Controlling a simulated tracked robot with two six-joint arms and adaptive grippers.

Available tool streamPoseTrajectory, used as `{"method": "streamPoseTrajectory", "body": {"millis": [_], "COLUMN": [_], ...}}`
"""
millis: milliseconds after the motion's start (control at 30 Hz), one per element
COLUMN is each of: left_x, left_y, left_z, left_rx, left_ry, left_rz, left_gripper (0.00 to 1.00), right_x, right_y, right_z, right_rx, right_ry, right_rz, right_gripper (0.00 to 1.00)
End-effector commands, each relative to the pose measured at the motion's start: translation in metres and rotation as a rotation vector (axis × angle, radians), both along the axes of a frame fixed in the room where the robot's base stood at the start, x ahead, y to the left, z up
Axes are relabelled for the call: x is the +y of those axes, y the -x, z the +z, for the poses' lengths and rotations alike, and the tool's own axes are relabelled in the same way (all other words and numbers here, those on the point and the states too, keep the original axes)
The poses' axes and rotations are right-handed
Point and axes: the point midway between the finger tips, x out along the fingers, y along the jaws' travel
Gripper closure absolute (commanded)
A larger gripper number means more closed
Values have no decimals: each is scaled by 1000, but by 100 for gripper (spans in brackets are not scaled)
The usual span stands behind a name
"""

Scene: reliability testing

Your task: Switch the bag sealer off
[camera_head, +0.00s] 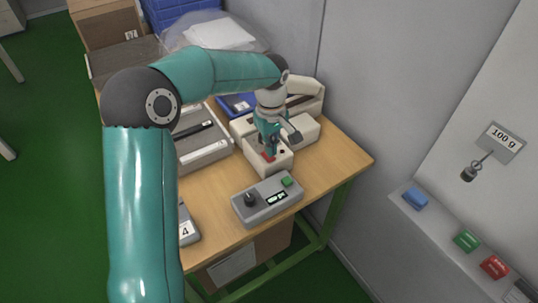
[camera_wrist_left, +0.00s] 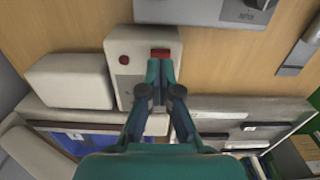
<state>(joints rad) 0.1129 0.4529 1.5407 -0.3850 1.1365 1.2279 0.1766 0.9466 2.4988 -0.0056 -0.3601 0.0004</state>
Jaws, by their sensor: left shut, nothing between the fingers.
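The bag sealer is a cream machine on the wooden table, with its front box (camera_head: 276,165) under my left gripper (camera_head: 270,152). It also shows in the left wrist view (camera_wrist_left: 125,42). A red rocker switch (camera_wrist_left: 160,54) sits on the box top, beside a small dark red round button or lamp (camera_wrist_left: 124,60). My left gripper (camera_wrist_left: 160,64) is shut and empty, its fingertips right at the edge of the red switch. I cannot tell whether they touch it or which way the rocker is tilted. My right gripper is not in view.
A grey box with a black knob and green button (camera_head: 268,199) stands near the table's front edge. Grey trays (camera_head: 200,150) lie left of the sealer. A grey wall stands close behind the table on the right. The table's right corner (camera_head: 345,160) is clear.

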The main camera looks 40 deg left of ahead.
Motion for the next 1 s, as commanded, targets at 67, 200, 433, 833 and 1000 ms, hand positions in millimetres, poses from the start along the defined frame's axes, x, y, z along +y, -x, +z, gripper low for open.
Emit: {"method": "streamPoseTrajectory", "body": {"millis": [67, 200, 433, 833, 1000], "left_x": [0, 0, 0, -1, -1], "left_y": [0, 0, 0, 0, 0], "left_z": [-1, -3, -7, -13, -15], "left_rx": [0, 0, 0, 0, 0], "left_ry": [0, 0, 0, 0, 0], "left_rz": [0, -1, -1, -1, -1], "left_gripper": [100, 100, 100, 100, 100], "right_x": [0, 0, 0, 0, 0], "right_y": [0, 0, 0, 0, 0], "right_z": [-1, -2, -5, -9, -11], "right_rx": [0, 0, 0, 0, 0], "right_ry": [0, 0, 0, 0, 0], "right_rz": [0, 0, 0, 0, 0], "right_gripper": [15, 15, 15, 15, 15]}}
